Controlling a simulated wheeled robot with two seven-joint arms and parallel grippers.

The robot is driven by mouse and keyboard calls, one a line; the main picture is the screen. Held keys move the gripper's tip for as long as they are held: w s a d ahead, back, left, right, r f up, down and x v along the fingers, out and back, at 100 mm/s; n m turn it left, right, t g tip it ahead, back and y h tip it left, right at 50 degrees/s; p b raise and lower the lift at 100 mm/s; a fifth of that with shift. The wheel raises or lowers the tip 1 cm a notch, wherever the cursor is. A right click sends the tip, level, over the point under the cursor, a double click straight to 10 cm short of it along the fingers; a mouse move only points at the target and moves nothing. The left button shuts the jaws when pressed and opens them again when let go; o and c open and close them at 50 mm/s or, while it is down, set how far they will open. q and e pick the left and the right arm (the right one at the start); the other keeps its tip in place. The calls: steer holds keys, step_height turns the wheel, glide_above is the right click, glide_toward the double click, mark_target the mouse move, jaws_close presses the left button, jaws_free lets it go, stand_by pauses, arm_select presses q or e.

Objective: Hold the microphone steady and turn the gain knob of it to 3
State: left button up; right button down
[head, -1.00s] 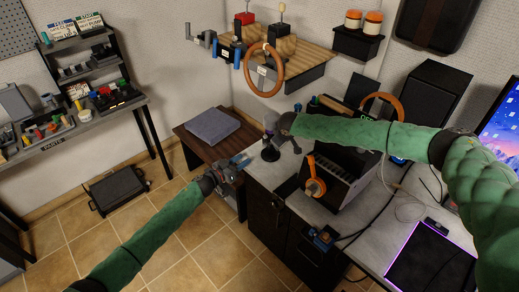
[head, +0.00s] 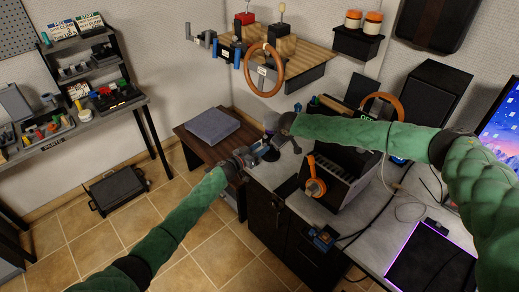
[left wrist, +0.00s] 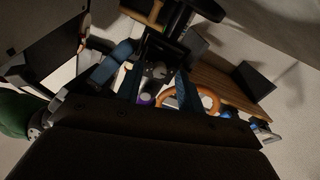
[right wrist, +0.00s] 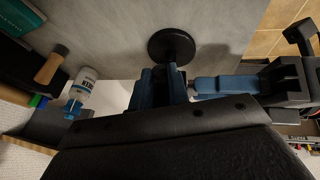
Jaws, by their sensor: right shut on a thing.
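The microphone's round dark base (right wrist: 172,46) shows on the grey desk in the right wrist view; it also shows in the head view (head: 271,155). My right gripper (right wrist: 165,84) is shut on the microphone, whose upper part its fingers mostly hide. My left gripper (head: 259,149) is right beside the microphone, on its left in the head view. In the left wrist view its two blue fingers (left wrist: 158,88) stand apart, with dim grey and purple parts seen between them. I cannot make out the gain knob or its setting, nor whether the left fingers touch it.
A black rack unit with orange headphones (head: 315,180) stands to the right of the microphone. A white bottle (right wrist: 83,88) is near my right gripper. A wheel on a wooden shelf (head: 264,70) is above. A low wooden table (head: 185,130) with a grey box stands left.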

arm_select(q)
steer(key=shift+c, duration=0.5)
jaws_close()
